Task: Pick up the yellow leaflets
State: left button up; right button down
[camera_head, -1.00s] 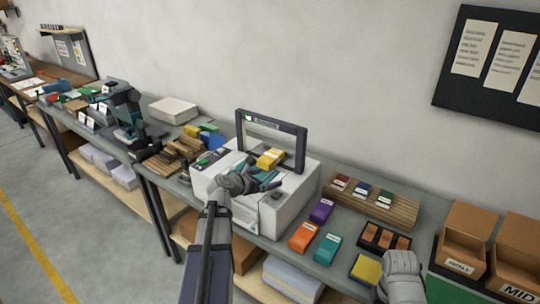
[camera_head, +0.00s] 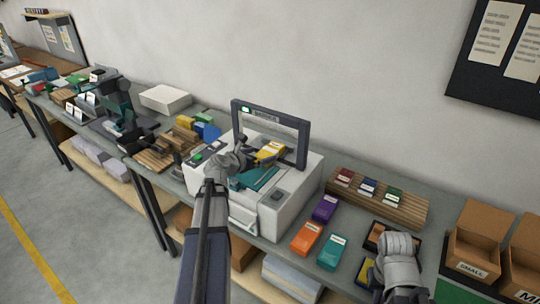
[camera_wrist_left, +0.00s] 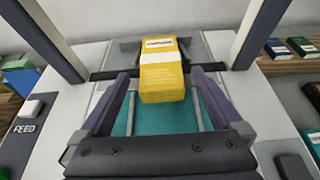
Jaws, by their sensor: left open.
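The yellow leaflets (camera_head: 271,150) are a banded stack with a white label, lying in the machine (camera_head: 283,205) under its raised dark frame. In the left wrist view the stack (camera_wrist_left: 162,84) lies ahead, its near end between my left fingertips, with a gap on each side. My left gripper (camera_head: 256,160) is open around that end and holds nothing; in the left wrist view its two purple-grey fingers (camera_wrist_left: 160,92) point at the stack. My right gripper (camera_head: 392,272) hangs over the table's front right; its fingers are not clear.
The machine's dark frame (camera_head: 305,148) rises around the stack. A teal surface (camera_wrist_left: 140,118) lies below my left fingers. Purple (camera_head: 325,208), orange (camera_head: 306,238) and teal (camera_head: 331,251) packs lie right of the machine. Cardboard boxes (camera_head: 478,240) stand at far right.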

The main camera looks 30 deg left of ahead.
aim_at(267, 152)
pick_arm(q)
jog(key=shift+b+x, duration=0.95)
jog(key=shift+x, duration=1.4)
jog(key=shift+w+f, duration=0.25)
jog(key=shift+w, duration=0.1)
jog(key=shift+s, duration=0.1)
jog(key=shift+c, duration=0.2)
jog(key=c, duration=1.5)
jog(key=shift+r, duration=0.15)
notch_tip(267, 152, up, 10)
jog(key=p, duration=1)
